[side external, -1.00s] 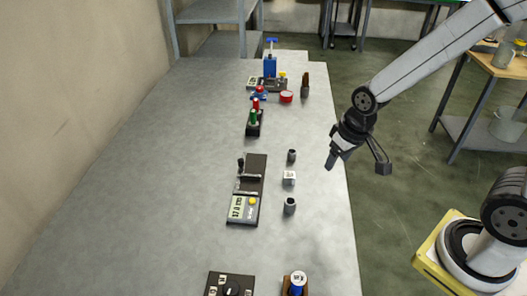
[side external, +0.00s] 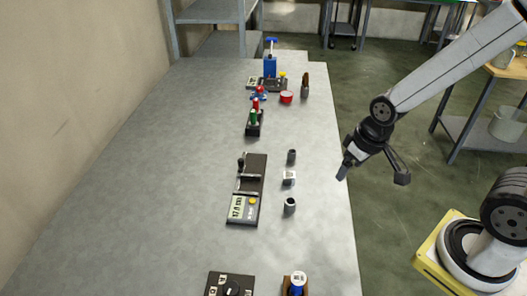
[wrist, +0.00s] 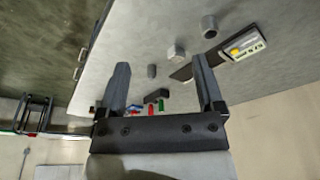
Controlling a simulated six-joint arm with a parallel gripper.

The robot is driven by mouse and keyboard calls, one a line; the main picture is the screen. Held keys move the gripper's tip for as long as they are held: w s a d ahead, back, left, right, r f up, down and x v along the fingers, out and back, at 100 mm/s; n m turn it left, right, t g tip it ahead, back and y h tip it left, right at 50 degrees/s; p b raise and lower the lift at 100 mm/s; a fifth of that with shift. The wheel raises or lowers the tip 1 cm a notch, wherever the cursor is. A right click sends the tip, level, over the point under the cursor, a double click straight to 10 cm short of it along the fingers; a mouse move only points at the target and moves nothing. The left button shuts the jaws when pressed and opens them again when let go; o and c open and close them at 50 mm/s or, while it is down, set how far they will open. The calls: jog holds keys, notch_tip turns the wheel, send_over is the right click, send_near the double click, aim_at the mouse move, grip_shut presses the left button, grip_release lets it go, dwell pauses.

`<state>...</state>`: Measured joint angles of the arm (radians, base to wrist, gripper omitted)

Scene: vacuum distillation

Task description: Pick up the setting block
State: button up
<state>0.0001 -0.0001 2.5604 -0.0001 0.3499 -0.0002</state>
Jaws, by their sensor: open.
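The setting block seems to be the small pale, squarish block (side external: 289,178) on the grey table, between two dark grey cylinders. In the wrist view it seems to be the middle grey piece (wrist: 175,51), framed between the fingers. My gripper (side external: 342,174) is over the table's right edge, to the right of the block and apart from it. In the wrist view, my gripper (wrist: 161,64) has its two fingers spread with nothing held between them.
One dark cylinder (side external: 291,156) stands behind the block and another (side external: 290,205) in front. A dark gauge device with a display (side external: 243,208) lies to the left. A rack with red and green pieces (side external: 254,123) stands farther back. The table's left side is clear.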

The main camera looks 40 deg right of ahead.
jog(key=shift+w, duration=0.1)
jog(key=n+g, duration=0.3)
jog(key=n, duration=0.7)
send_over(289, 175)
notch_tip(289, 175, down, 7)
jog(key=shift+w+r, duration=0.1)
jog(key=shift+r, duration=0.05)
jog(key=shift+f, duration=1.35)
jog(key=shift+f, duration=0.1)
jog(key=shift+f, duration=2.45)
grip_shut()
